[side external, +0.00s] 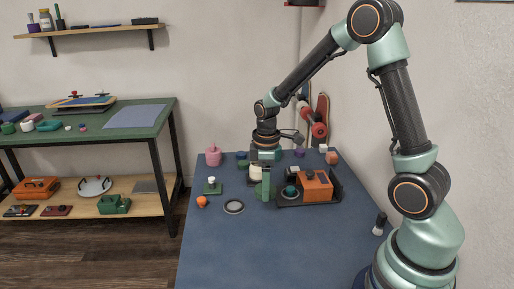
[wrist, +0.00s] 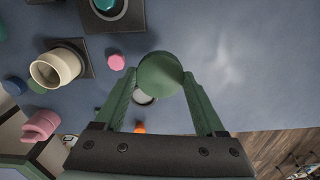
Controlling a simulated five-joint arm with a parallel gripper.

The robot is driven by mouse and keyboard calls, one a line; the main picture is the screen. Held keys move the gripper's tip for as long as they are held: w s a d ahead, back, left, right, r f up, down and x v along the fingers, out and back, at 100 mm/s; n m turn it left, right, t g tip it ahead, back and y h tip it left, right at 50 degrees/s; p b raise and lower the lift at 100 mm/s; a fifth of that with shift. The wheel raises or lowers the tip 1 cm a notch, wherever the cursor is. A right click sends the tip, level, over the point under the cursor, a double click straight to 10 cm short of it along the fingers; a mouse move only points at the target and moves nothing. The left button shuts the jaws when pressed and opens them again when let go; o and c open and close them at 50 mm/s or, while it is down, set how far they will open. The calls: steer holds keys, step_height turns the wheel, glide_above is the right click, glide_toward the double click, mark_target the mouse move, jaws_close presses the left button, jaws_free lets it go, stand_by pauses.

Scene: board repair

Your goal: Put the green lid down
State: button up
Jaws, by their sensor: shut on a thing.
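The green lid (wrist: 161,74) is a round disc between my fingertips in the wrist view. My gripper (wrist: 160,76) is shut on it, one green finger on each side. In the side view my gripper (side external: 266,190) points down over the blue table, beside the black tray; I cannot make out the lid apart from the green fingers there. In the wrist view the lid covers part of a pale ring-shaped piece (wrist: 142,98) lying on the table. The lid's height above the table is hard to tell.
A small pink piece (wrist: 116,62) lies nearby. The black tray (side external: 292,204) holds an orange box (side external: 316,185) and a teal round part (side external: 290,192). A pink jar (side external: 213,155) stands at the back.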

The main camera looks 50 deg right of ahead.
mark_target(265, 214)
steer(key=shift+f, duration=3.55)
steer(key=shift+f, duration=0.15)
steer(key=o, duration=1.1)
step_height(265, 214, up, 12)
steer(key=shift+r, duration=0.25)
steer(key=shift+s+a+r+m+t, duration=0.95)
steer(key=shift+s+a+r+m, duration=0.3)
steer(key=shift+s+r, duration=0.6)
steer(key=shift+s+a+r+m+t, duration=1)
steer(key=shift+s+r+m, duration=0.4)
steer(key=shift+r, duration=0.75)
steer(key=shift+s+a+r+m+t, duration=0.85)
steer(key=shift+s+a+r+m, duration=0.4)
steer(key=shift+s+r, duration=0.6)
steer(key=shift+w+r, duration=0.15)
steer(key=shift+r, duration=0.05)
